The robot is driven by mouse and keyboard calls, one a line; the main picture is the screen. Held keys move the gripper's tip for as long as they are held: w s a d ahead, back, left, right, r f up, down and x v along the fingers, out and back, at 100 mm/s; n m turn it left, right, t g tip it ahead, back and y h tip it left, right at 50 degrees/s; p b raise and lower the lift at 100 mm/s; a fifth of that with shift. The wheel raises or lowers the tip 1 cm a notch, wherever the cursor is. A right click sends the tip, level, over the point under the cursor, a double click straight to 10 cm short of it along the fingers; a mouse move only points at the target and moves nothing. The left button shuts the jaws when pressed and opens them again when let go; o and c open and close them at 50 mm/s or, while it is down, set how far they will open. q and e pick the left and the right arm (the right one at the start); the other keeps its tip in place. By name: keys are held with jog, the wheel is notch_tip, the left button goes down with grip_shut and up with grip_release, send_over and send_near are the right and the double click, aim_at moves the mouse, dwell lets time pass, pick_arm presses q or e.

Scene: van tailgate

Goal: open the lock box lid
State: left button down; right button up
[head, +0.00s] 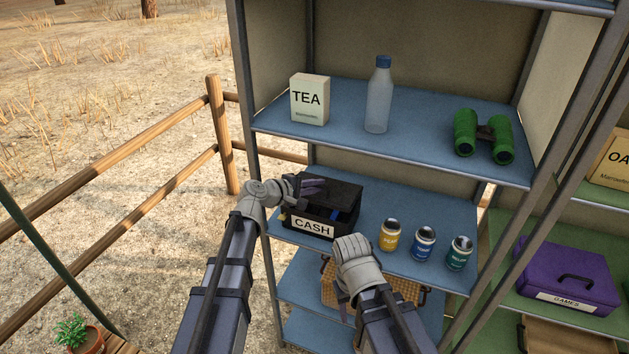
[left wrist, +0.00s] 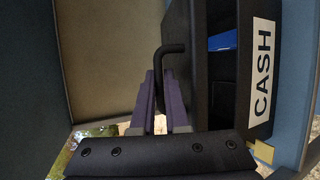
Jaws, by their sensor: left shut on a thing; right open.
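The black lock box (head: 305,223) with a white CASH label stands on the middle blue shelf. Its lid (head: 340,191) is partly raised, with a gap at the front, and something blue (left wrist: 222,41) shows inside. My left gripper (head: 312,186) is at the lid's upper left. In the left wrist view its purple fingers (left wrist: 159,75) are shut on the black lid handle (left wrist: 173,48). My right gripper (head: 352,262) is open in front of the shelf, below and right of the box, apart from it. Its fingertips are hard to see.
The shelf above (head: 420,135) holds a TEA box (head: 309,99), a bottle (head: 379,98) and green binoculars (head: 484,136). A wicker basket (head: 400,298) sits below.

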pick_arm(q)
jog(key=w+r+p, duration=0.1)
jog(key=p, duration=0.1)
jog(key=r+g+p, duration=0.1)
jog(key=p, duration=0.1)
jog(key=w+r+g+y+p, duration=0.1)
jog(key=p, duration=0.1)
jog(key=shift+w+d+r+n, duration=0.2)
jog(key=shift+w+d+n, duration=0.1)
jog(key=shift+d+n, duration=0.1)
jog(key=shift+w+d+r+p, duration=0.15)
jog(key=shift+w+r+p, duration=0.1)
jog(key=shift+w+p, duration=0.3)
jog(key=c, duration=1.2)
grip_release()
